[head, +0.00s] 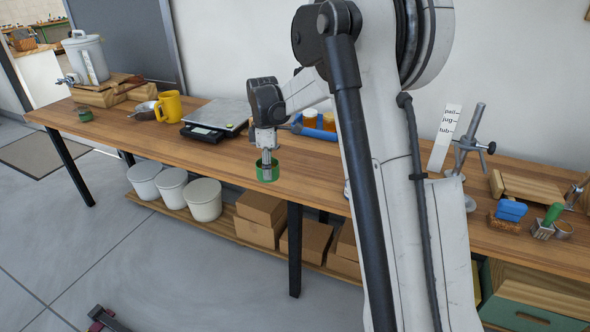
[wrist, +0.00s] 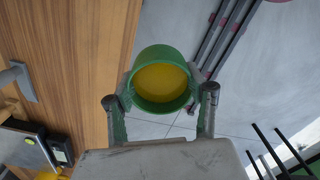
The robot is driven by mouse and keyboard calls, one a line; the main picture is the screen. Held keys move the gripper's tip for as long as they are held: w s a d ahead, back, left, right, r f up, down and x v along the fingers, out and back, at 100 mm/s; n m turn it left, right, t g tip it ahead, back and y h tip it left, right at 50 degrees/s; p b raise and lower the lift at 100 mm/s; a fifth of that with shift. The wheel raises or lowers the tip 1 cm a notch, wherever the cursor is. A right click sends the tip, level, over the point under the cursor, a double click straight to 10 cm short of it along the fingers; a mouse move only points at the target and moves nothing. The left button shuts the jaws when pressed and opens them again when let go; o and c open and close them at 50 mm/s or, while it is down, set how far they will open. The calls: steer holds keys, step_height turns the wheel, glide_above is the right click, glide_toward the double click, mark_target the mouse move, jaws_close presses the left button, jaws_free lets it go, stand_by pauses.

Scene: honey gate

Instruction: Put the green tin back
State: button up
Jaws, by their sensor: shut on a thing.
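The green tin (head: 276,173) is held between the fingers of my gripper (head: 267,163) at the front of the wooden table. In the wrist view the green tin (wrist: 160,58) shows its round rim and a yellow inside. The two fingers of my gripper (wrist: 160,105) stand on either side of it. In the wrist view the tin overlaps the table's front edge, with floor beyond it. How far it is above the tabletop I cannot tell.
Left of the gripper are a scale (head: 218,117), a yellow mug (head: 169,106) and a white bucket (head: 86,56). Behind it is a blue tray (head: 298,127) with jars. A label card (head: 445,137), clamp stand (head: 467,140) and green-handled tool (head: 551,216) stand at right. Bare tabletop (head: 215,158) lies left.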

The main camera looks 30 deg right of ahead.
steer(key=w+d+r+n+p, duration=0.1)
steer(key=w+d+r+n, duration=0.1)
steer(key=w+d+n, duration=0.4)
glide_above(296, 171)
steer(key=shift+n, duration=0.4)
step_height(296, 171, down, 8)
steer(key=shift+w+r, duration=0.15)
steer(key=shift+r, duration=0.1)
steer(key=shift+f, duration=1.95)
steer(key=shift+b, duration=0.3)
steer(key=shift+f, duration=0.2)
steer(key=o, duration=1.3)
steer(key=shift+c, duration=0.2)
